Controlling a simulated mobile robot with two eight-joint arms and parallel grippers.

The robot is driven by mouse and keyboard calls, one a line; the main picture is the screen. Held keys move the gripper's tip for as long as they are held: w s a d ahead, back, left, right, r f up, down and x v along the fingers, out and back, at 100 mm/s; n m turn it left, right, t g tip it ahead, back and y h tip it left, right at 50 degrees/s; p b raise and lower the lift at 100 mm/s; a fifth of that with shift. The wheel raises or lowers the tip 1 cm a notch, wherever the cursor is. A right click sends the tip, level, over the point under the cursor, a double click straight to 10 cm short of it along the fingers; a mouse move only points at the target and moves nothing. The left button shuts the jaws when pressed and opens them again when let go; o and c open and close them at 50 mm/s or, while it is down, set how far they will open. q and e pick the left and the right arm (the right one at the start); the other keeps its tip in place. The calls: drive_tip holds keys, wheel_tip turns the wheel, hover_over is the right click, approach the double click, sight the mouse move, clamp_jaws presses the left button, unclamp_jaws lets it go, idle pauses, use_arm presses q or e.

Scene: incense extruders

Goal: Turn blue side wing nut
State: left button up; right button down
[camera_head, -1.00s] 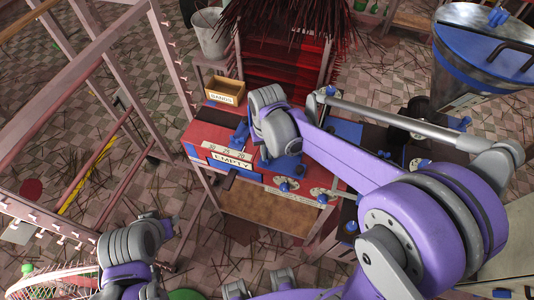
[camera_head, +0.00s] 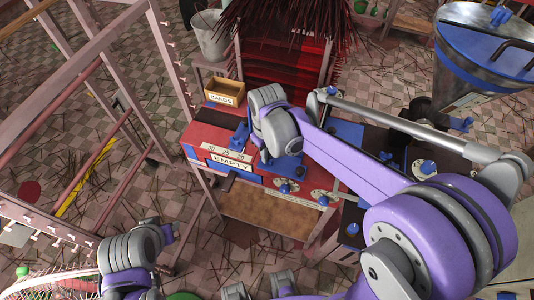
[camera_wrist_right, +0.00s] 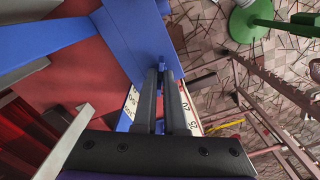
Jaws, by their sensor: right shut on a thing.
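The red machine (camera_head: 205,133) with blue panels stands at the centre of the head view, with an EMPTY label (camera_head: 230,162) on its front. My right wrist hangs over its top and hides much of the contact area. In the right wrist view my right gripper (camera_wrist_right: 164,72) has its dark fingers close together on a small blue part, which seems to be the side wing nut (camera_wrist_right: 162,62), beside a blue plate (camera_wrist_right: 135,35). A numbered white scale (camera_wrist_right: 190,112) lies beside the fingers. My left gripper (camera_head: 168,232) is at lower left, away from the machine; its opening is unclear.
Other blue knobs (camera_head: 284,187) sit on the machine's front. A BANDS box (camera_head: 223,92) stands behind the machine at left. A pink rack (camera_head: 112,130) fills the left side. A blue and grey hopper (camera_head: 485,50) is at upper right. Dark sticks litter the tiled floor.

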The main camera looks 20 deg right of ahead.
drive_tip(key=c, duration=1)
unclamp_jaws()
wheel_tip(320, 180, up, 11)
drive_tip(key=shift+f+p, duration=0.1)
drive_tip(key=shift+p, duration=0.3)
